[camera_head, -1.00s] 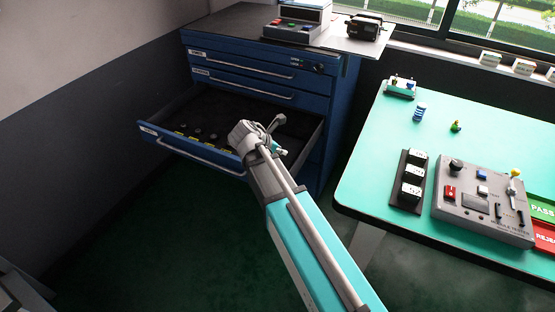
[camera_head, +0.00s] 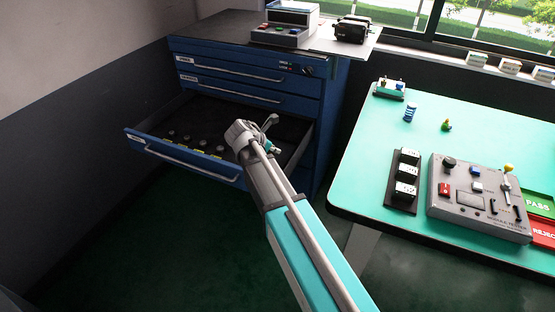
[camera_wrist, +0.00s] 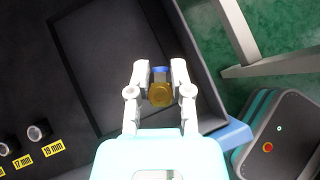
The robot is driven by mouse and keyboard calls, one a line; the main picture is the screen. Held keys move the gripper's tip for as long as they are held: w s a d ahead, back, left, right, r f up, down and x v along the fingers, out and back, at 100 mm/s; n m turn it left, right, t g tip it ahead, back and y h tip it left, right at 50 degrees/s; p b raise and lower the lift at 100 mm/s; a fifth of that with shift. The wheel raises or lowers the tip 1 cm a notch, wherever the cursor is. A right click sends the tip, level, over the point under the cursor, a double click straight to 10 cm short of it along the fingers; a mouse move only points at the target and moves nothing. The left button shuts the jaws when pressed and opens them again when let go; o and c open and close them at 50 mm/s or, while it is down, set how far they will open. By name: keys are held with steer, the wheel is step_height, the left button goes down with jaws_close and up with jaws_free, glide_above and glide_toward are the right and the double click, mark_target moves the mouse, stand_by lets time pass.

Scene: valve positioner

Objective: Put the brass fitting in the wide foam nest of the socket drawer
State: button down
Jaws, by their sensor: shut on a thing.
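The brass fitting (camera_wrist: 160,94) is held between the fingers of my gripper (camera_wrist: 160,72). Its round golden end faces the wrist camera, with a blue part beyond it. The socket drawer (camera_head: 188,160) is pulled open from the blue cabinet. In the head view my gripper is over the right part of the drawer, and the fitting cannot be made out there. In the wrist view the wide foam nest (camera_wrist: 105,60) is a dark, empty-looking recess. The fitting is near its right side, in front of the drawer's side wall. Its height above the foam is unclear.
Several sockets stand in a row in the drawer's left part, including one (camera_wrist: 38,131) by a yellow 19 mm label. The drawer's side wall (camera_wrist: 190,60) is close to my fingers. A green-topped table (camera_head: 370,160) with a tester panel stands at right.

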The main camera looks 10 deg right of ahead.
steer(key=b, duration=0.6)
glide_above(282, 157)
steer(key=s+a, duration=0.2)
steer(key=a, duration=0.1)
steer(key=f, duration=0.6)
steer(key=shift+s+d+f, duration=0.2)
steer(key=shift+f, duration=0.05)
steer(key=shift+w+d+f+b, duration=0.15)
steer(key=shift+w+f+b, duration=0.25)
steer(key=shift+f+b, duration=1.55)
steer(key=shift+f, duration=0.05)
steer(key=shift+f, duration=0.15)
steer(key=c, duration=0.5)
jaws_free()
steer(key=shift+c, duration=0.2)
steer(key=shift+r, duration=0.2)
